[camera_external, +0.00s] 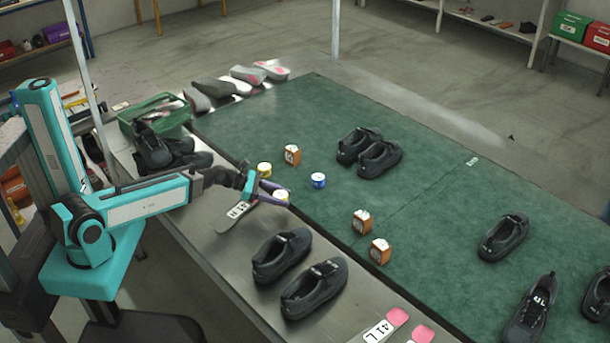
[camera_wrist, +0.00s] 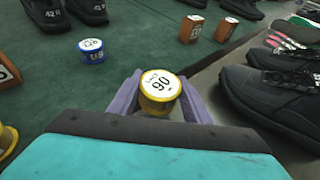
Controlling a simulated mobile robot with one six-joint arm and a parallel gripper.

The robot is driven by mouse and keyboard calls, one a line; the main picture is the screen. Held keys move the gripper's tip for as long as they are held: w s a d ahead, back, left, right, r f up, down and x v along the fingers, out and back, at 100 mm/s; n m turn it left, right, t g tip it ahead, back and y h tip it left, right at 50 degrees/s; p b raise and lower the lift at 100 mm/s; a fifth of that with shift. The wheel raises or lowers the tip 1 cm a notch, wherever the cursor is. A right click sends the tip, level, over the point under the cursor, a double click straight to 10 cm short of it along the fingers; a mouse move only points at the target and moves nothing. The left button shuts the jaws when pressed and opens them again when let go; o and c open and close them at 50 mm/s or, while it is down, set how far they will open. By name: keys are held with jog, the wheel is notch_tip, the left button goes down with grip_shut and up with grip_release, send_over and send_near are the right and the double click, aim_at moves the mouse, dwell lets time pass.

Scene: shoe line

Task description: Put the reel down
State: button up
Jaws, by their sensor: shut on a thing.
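A yellow reel with a white label reading 90 (camera_wrist: 160,88) is between the purple fingers of my gripper (camera_wrist: 162,98). In the external view the same reel (camera_external: 281,196) shows at the tip of my gripper (camera_external: 272,191), near the left edge of the green mat (camera_external: 440,200). My gripper is shut on it and the label faces up. I cannot tell whether the reel touches the surface. A second yellow reel (camera_external: 264,169) stands just behind my gripper. A blue reel (camera_external: 318,180) stands on the mat to the right.
Orange boxes (camera_external: 362,221) and pairs of black shoes (camera_external: 370,152) stand on the mat. Two black shoes (camera_external: 282,255) and a grey insole (camera_external: 237,212) lie on the metal strip close by. A green crate (camera_external: 155,118) is at the left. Mat between the blue reel and the orange boxes is clear.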

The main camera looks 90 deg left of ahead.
jog(key=s+p, duration=0.3)
jog(key=s+n+y+p, duration=0.1)
jog(key=s+p, duration=0.1)
jog(key=s, duration=0.1)
jog(key=s+a+n+y+p, duration=0.1)
jog(key=s+p, duration=0.2)
jog(key=shift+s+r+p, duration=0.2)
jog(key=shift+r+p, duration=0.1)
jog(key=shift+p, duration=0.05)
jog(key=shift+s+a+r+y+p, duration=0.1)
jog(key=shift+s+a+y+p, duration=0.1)
jog(key=shift+s+p, duration=0.25)
jog(key=shift+s+a+r+y+p, duration=0.1)
jog(key=shift+s+a+p, duration=0.05)
jog(key=shift+s+p, duration=0.25)
jog(key=shift+w+a+f+b, duration=0.1)
jog(key=shift+w+f+b, duration=0.05)
jog(key=shift+b, duration=0.3)
jog(key=shift+w+a+f+b, duration=0.15)
jog(key=shift+w+a+b, duration=0.1)
jog(key=shift+b, duration=0.45)
jog(key=w+a+b, duration=0.3)
jog(key=b, duration=0.5)
jog(key=shift+w+f, duration=0.15)
jog(key=shift+w, duration=0.05)
jog(key=shift+w+a+b, duration=0.1)
jog(key=shift+w+b, duration=0.05)
jog(key=shift+b, duration=0.7)
